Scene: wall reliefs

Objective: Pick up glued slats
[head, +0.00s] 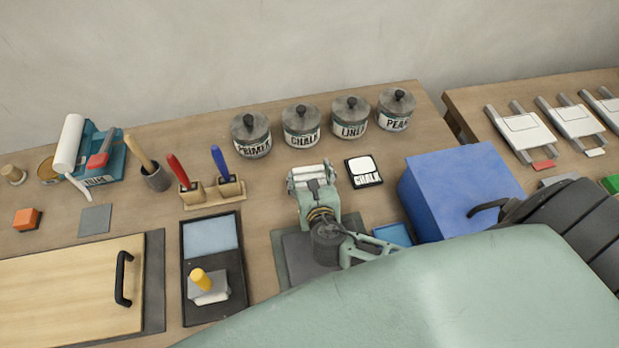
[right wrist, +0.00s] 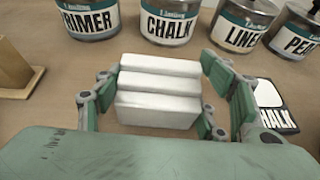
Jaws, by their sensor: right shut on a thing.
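The glued slats (right wrist: 160,92) are a white stepped block of stacked strips. In the right wrist view they sit between the green finger pads of my right gripper (right wrist: 160,100). My right gripper is shut on them, and they also show in the head view (head: 300,181) at the gripper's tip. In the head view my right gripper (head: 312,180) is over the middle of the bench, in front of the lidded tins. I cannot tell whether the slats touch the bench. My left gripper is not in view.
Tins marked primer (head: 251,134), chalk (head: 301,127), linen (head: 350,118) and pearl (head: 396,110) stand behind. A chalk card (head: 364,171) and blue box (head: 465,185) are to the right. A wooden tool holder (head: 213,194) and dark tray (head: 232,262) are to the left.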

